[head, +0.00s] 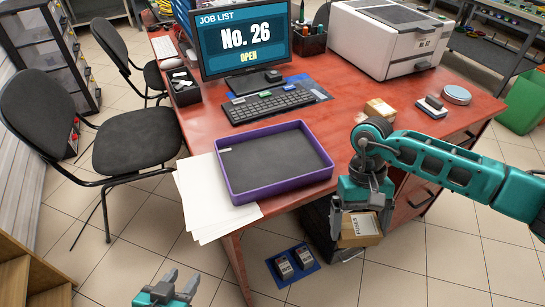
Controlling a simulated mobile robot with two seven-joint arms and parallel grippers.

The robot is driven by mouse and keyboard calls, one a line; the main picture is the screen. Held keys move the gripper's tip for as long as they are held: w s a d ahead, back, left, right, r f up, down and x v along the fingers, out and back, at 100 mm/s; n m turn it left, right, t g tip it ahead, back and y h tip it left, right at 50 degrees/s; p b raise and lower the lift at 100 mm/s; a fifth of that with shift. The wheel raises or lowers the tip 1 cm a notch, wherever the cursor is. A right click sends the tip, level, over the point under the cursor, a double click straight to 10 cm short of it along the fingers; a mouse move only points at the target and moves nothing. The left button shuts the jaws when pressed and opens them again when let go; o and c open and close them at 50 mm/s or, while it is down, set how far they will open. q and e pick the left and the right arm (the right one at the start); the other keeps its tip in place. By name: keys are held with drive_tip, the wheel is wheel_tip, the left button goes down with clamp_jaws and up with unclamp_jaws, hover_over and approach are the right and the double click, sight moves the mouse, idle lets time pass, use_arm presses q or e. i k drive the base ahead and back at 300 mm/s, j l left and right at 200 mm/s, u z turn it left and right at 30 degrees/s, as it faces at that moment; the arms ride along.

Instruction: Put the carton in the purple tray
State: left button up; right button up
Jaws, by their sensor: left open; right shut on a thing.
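The purple tray (232,184) lies on the red desk, with a dark grey floor and a small pale label inside its far left corner. No carton is in it. My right gripper (361,212) points down and is shut on a small brown carton (359,232) with a white label that seems to read FUSES. The carton hangs in front of the desk's near edge, right of and nearer than the tray. Its upper part is hidden by the gripper. My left gripper (177,283) is open and empty at the bottom of the view, well away from the tray.
Another small box (380,107) stands on the desk (330,120) behind my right wrist. White sheets (205,195) lie left of the tray, and the keyboard (268,106) and monitor (240,38) are behind it. A printer (390,40) stands at the back right.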

sight(292, 154)
drive_tip(key=i+j+z, duration=0.15)
drive_tip(key=j+z, duration=0.3)
drive_tip(key=j, duration=0.25)
drive_tip(key=j+z, duration=0.5)
drive_tip(key=j, duration=0.2)
drive_tip(key=i+j+z, duration=0.15)
drive_tip(key=j, duration=0.35)
drive_tip(key=k+l, duration=0.05)
